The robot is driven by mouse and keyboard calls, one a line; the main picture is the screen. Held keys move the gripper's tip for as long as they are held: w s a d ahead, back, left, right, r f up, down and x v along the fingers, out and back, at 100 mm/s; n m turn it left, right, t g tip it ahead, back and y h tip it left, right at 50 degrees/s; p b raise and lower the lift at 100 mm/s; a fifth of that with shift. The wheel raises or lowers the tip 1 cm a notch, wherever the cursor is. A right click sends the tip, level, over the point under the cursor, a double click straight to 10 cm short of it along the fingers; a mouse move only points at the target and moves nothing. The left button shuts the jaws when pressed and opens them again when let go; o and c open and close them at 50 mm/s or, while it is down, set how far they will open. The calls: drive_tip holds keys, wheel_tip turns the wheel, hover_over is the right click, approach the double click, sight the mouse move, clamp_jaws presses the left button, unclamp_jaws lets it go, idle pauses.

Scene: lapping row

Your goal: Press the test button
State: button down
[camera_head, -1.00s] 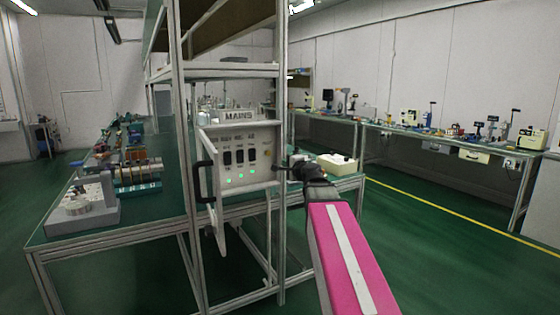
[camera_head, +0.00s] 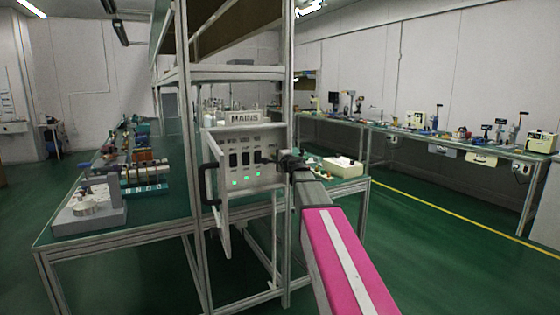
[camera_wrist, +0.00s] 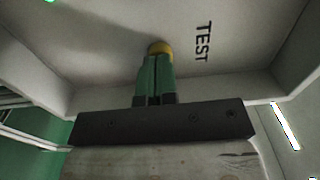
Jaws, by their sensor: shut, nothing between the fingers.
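The test button (camera_wrist: 160,46) is a yellow round knob on the pale panel in the wrist view, beside the printed word TEST (camera_wrist: 203,41). My gripper (camera_wrist: 157,58) has green fingers held together with nothing between them. Their tips lie right at the button and cover its lower part; I cannot tell whether they press it. In the head view the MAINS panel (camera_head: 218,150) stands in a metal frame, with black switches and green lights (camera_head: 246,176). My gripper (camera_head: 268,159) reaches its right side from the right and hides the button there.
A bench (camera_head: 120,233) with fixtures stands left, and a pale box (camera_head: 343,167) sits right behind my arm. Frame posts (camera_head: 287,90) rise close to my wrist. Green floor is clear at right.

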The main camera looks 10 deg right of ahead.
drive_tip(key=shift+x, duration=1.05)
drive_tip(key=shift+w+r, duration=0.1)
drive_tip(key=shift+r, duration=0.05)
drive_tip(key=v, duration=1.5)
